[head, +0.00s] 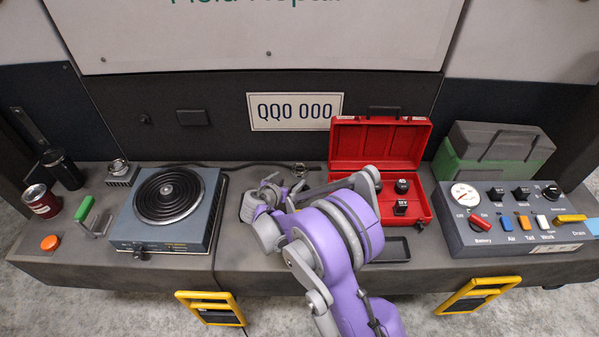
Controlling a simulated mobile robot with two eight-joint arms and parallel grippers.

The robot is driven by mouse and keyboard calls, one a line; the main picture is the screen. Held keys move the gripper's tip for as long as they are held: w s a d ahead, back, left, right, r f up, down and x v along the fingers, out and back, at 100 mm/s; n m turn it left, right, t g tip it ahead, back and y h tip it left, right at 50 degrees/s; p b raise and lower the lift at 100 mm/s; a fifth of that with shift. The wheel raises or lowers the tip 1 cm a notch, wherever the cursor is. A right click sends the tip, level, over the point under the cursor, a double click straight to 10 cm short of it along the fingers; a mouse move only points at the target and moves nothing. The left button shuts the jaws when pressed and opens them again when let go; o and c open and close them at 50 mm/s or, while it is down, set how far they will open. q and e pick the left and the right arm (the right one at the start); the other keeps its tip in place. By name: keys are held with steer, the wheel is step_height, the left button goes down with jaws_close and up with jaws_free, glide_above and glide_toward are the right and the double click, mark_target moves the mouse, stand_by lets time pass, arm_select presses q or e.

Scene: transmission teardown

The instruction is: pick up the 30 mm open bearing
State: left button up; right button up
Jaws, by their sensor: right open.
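My right gripper (262,196) is at the end of the purple arm that comes in from the bottom middle. It is over the bench between the hot plate and the red case, and it is open. Its fingertips are small and partly covered by its own links. I cannot make out the 30 mm open bearing; the arm covers part of the bench in the middle. The open red case (421,211) holds several black pieces with white markings, some partly behind my arm. My left gripper is not in view.
A hot plate (205,205) with a black coil stands left of the gripper. A red can (41,201), an orange button (49,243) and a green-handled tool (84,208) are at far left. A switch panel (520,238) stands at right. A shallow black tray (398,249) lies before the case.

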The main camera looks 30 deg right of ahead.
mark_target(301, 168)
steer(key=x, duration=0.9)
steer(key=shift+w+d+b, duration=0.1)
steer(key=shift+w+b, duration=0.1)
steer(key=shift+b, duration=0.2)
steer(key=c, duration=1.5)
steer(key=shift+r, duration=0.15)
